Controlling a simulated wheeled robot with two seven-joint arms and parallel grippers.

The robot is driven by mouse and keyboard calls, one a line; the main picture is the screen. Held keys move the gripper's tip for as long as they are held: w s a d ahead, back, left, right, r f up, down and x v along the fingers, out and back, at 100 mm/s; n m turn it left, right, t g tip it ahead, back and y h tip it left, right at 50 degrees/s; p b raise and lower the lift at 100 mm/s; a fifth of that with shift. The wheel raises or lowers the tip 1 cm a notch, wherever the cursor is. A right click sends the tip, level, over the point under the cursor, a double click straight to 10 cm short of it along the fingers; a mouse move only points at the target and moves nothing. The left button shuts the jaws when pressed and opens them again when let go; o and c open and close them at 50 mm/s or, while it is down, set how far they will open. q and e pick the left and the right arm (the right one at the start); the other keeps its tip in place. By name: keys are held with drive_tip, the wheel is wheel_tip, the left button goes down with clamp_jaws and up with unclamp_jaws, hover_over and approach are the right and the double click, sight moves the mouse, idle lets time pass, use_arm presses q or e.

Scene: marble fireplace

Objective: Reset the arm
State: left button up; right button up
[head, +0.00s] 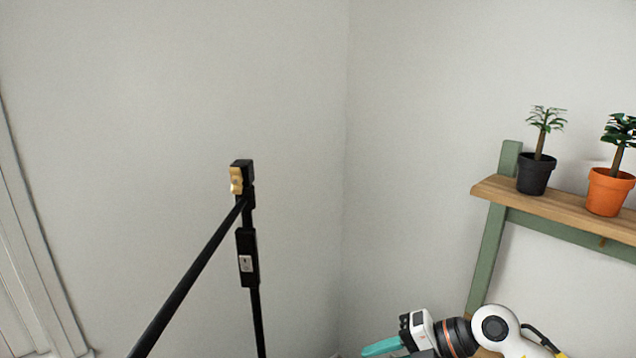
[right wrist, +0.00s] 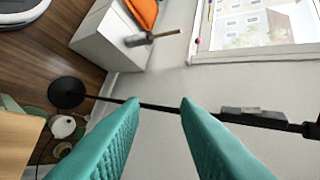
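My right gripper (head: 382,346) shows at the bottom of the head view, with a teal finger pointing left and a white and black wrist behind it. In the right wrist view both teal fingers of the right gripper (right wrist: 160,105) are spread apart with nothing between them. A black pole passes behind the gap, beyond the fingertips. My left gripper and left arm are not in the head view.
A black stand (head: 248,258) with a slanted bar rises left of my right gripper. A wooden shelf (head: 560,205) on a green frame holds a black pot (head: 536,175) and an orange pot (head: 608,192) with plants. A white cabinet (right wrist: 105,45) shows in the wrist view.

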drive_tip(key=s+a+r+m+t+y, duration=0.2)
drive_tip(key=a+r+t+y, duration=0.1)
drive_tip(key=a+r+y, duration=0.25)
drive_tip(key=w+d+r+m+t+h, duration=0.2)
drive_tip(key=d+r+m+t, duration=0.25)
drive_tip(key=m+t, duration=0.7)
drive_tip(key=s+d+f+m+g+h, duration=0.2)
drive_tip(key=s+d+f+m+h, duration=0.1)
drive_tip(key=d+f+m+h, duration=0.4)
drive_tip(key=s+d+f+m+g+h, duration=0.1)
drive_tip(key=s+d+f+m+h, duration=0.35)
drive_tip(key=f+m+h, duration=0.5)
drive_tip(key=s+a+f+g+y, duration=0.1)
drive_tip(key=s+f+g, duration=0.45)
drive_tip(key=s, duration=0.35)
drive_tip(key=s+a+f+g+y, duration=0.1)
drive_tip(key=s+f+g, duration=0.4)
drive_tip(key=s+f, duration=0.3)
wheel_tip(320, 180, down, 24)
drive_tip(key=s+g, duration=0.1)
drive_tip(key=s, duration=0.2)
drive_tip(key=s+d+f, duration=0.1)
drive_tip(key=s+f, duration=0.7)
drive_tip(key=s+d+f+g, duration=0.1)
drive_tip(key=s+d+f, duration=0.1)
drive_tip(key=s+f, duration=0.5)
drive_tip(key=shift+s+d+f+g, duration=0.25)
drive_tip(key=shift+s+f+g, duration=0.05)
drive_tip(key=shift+s+f, duration=0.1)
